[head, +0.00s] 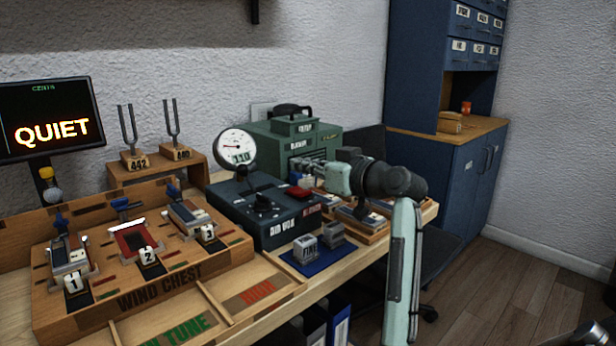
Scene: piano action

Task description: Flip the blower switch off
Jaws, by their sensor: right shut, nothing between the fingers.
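The blower (318,143) is a green box with a dark handle and labels on its front, standing against the wall at the back of the bench. My right arm comes in from the lower right, and my right gripper (304,173) points left, low in front of the blower. It is shut with nothing between its fingers. I cannot make out the blower switch; the gripper and wrist cover part of the blower's lower front, and I cannot tell whether the fingertips touch it.
A dark air box (262,207) with a gauge (236,148) and red button stands left of the gripper. The wind chest (150,275) holds three numbered units. A screen (48,118) reads "QUIET". Small weights sit on a blue mat (325,258). A blue cabinet (468,185) stands right.

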